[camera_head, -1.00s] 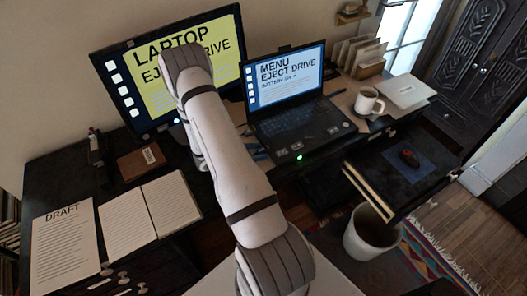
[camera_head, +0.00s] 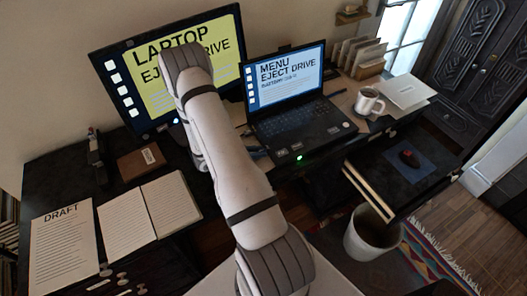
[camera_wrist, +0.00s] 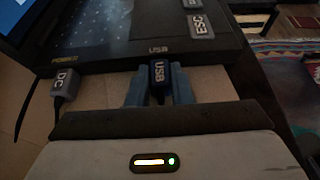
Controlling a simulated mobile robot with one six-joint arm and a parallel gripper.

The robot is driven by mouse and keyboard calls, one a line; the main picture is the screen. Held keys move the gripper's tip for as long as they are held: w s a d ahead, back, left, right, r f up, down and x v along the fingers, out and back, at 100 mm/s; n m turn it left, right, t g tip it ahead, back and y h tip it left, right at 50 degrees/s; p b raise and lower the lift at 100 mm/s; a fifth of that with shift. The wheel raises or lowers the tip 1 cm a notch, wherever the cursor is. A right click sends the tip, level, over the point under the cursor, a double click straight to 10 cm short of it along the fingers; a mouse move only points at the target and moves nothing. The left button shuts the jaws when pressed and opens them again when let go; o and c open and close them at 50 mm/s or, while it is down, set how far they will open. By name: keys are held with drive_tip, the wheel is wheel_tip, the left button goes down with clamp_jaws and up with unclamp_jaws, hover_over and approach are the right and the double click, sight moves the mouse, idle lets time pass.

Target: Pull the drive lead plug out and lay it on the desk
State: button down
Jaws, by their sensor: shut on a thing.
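The drive lead plug (camera_wrist: 158,78) is a dark plug marked USB, at the laptop's edge below the printed word USB in the wrist view. My gripper (camera_wrist: 158,92) has its two blue-grey fingers shut on it, one on each side. The plug's tip is close against the laptop edge; I cannot tell how deep it sits in the port. The laptop (camera_head: 300,128) stands open on the desk (camera_head: 55,180) in the head view, where my arm hides the gripper and the plug.
A grey DC plug (camera_wrist: 65,84) with a dark cable sits left of the USB plug. A monitor (camera_head: 130,95) stands behind my arm. A mug (camera_head: 369,103) is right of the laptop. An open notebook (camera_head: 140,215) and a DRAFT sheet (camera_head: 62,245) lie on the left desk.

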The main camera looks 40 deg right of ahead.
drive_tip(key=shift+a, duration=0.15)
drive_tip(key=shift+w+a+b, duration=0.1)
drive_tip(key=shift+w+a, duration=0.15)
drive_tip(key=shift+a, duration=0.7)
drive_tip(key=shift+w+a+b, duration=0.15)
drive_tip(key=shift+w+a, duration=0.1)
drive_tip(key=shift+a, duration=0.65)
drive_tip(key=shift+w+a+b, duration=0.1)
drive_tip(key=shift+w+a, duration=0.15)
drive_tip(key=shift+a, duration=0.7)
